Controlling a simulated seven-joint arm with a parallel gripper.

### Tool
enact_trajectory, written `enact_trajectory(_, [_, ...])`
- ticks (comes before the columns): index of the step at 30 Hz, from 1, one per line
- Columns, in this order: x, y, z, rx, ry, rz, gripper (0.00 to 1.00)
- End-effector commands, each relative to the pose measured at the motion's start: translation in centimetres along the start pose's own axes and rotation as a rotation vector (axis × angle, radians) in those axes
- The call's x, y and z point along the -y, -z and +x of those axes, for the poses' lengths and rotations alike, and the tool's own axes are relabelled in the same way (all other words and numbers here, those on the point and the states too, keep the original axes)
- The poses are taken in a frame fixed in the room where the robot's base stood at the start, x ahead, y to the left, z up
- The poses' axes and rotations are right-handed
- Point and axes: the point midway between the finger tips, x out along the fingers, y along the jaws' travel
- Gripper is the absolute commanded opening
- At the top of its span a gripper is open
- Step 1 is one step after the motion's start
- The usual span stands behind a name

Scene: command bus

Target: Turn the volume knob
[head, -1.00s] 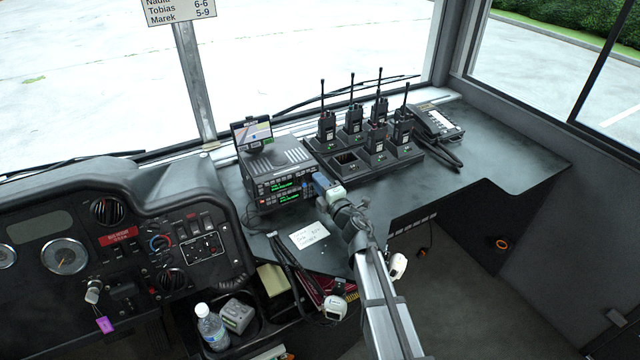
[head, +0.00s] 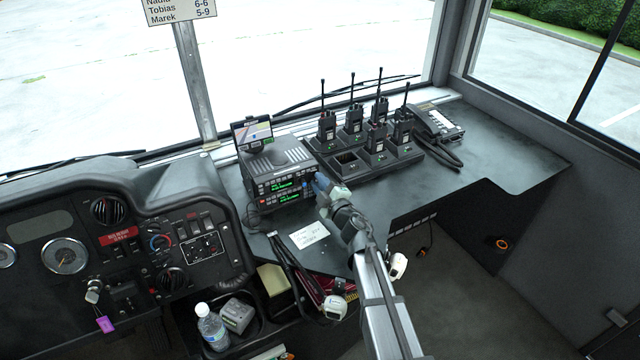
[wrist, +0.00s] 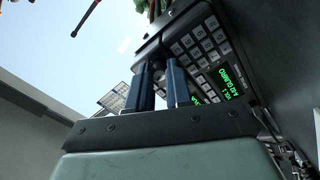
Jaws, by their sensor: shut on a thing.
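The black two-way radio unit (head: 283,187) stands on the dark dash shelf, with green displays and keys on its front. My gripper (head: 318,183) is at the right end of this front. Its blue fingers (wrist: 160,88) reach to the radio face in the wrist view and are shut on the volume knob (wrist: 159,75). Only a small dark part of the knob shows between the fingers; the head view hides it behind my gripper. The radio's keypad and green display (wrist: 229,86) show at a slant in the wrist view. The display's volume figure is not clearly readable.
A charger rack (head: 350,172) with several handheld radios stands close to the right. A paper note (head: 309,234) lies in front. A desk phone (head: 438,122) is farther right; bare shelf (head: 500,150) lies beyond.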

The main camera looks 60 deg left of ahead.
Motion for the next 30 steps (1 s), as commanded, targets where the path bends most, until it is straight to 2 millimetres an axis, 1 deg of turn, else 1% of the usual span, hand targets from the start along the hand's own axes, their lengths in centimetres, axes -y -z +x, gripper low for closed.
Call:
enact_trajectory(10, [0.0,0.0,0.0,0.001,0.000,0.002,0.00])
enact_trajectory(11, [0.0,0.0,0.0,0.001,0.000,0.002,0.21])
enact_trajectory(14, [0.0,0.0,0.0,0.001,0.000,0.001,0.30])
enact_trajectory(23, [0.0,0.0,-0.1,0.000,0.000,0.001,0.30])
enact_trajectory(26, [0.0,0.0,-0.6,0.001,0.000,0.001,0.30])
enact_trajectory(30, [0.0,0.1,-1.8,0.001,0.000,0.001,0.30])
